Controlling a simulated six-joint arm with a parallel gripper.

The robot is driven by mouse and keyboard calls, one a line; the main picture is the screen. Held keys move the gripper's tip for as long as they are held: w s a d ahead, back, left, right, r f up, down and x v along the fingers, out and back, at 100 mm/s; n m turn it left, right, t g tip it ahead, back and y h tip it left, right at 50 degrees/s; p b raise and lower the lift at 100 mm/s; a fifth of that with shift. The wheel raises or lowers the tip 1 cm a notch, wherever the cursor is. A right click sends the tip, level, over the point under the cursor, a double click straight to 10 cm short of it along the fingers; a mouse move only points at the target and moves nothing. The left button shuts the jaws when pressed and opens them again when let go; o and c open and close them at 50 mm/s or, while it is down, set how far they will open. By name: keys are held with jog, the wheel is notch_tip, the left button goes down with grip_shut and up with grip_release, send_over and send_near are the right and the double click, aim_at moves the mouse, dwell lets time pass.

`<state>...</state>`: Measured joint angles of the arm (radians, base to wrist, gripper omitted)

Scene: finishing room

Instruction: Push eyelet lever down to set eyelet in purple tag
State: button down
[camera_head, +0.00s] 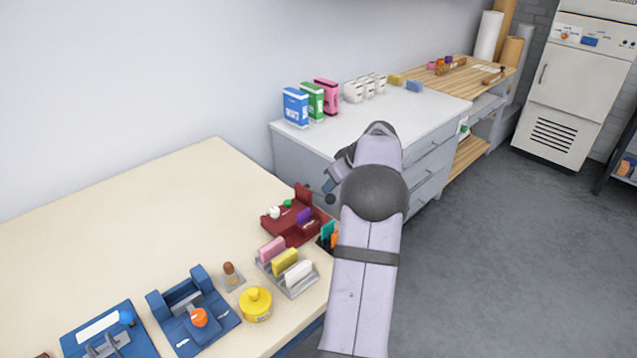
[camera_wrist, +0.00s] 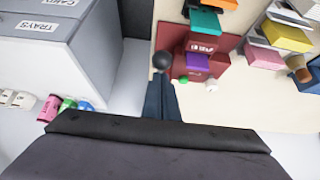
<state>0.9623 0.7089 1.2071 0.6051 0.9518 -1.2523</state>
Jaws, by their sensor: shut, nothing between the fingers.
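The dark red eyelet press (camera_head: 283,232) stands at the right end of the cream table. The purple tag (camera_head: 304,215) lies in it and also shows in the wrist view (camera_wrist: 197,62). My gripper (camera_head: 329,184) is shut and empty, just right of and above the press. In the wrist view its blue-grey fingers (camera_wrist: 161,82) point at a dark ball-shaped knob (camera_wrist: 162,60) beside the red base. The knob also shows in the head view (camera_head: 330,198), close under my fingertips. I cannot tell whether they touch, and its link to the lever is hidden.
A rack (camera_head: 291,288) of pink, yellow and white blocks stands in front of the press, with teal and orange pieces (camera_head: 329,232) at the table edge. A yellow pot (camera_head: 256,304) and blue tools (camera_head: 193,315) stand further left. A grey cabinet (camera_head: 430,118) is behind.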

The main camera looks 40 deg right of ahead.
jog(key=shift+w+r+p, duration=0.2)
jog(key=shift+r+p, duration=1.65)
jog(key=shift+r, duration=1.1)
jog(key=shift+r+p, duration=1.35)
jog(key=shift+r, duration=0.65)
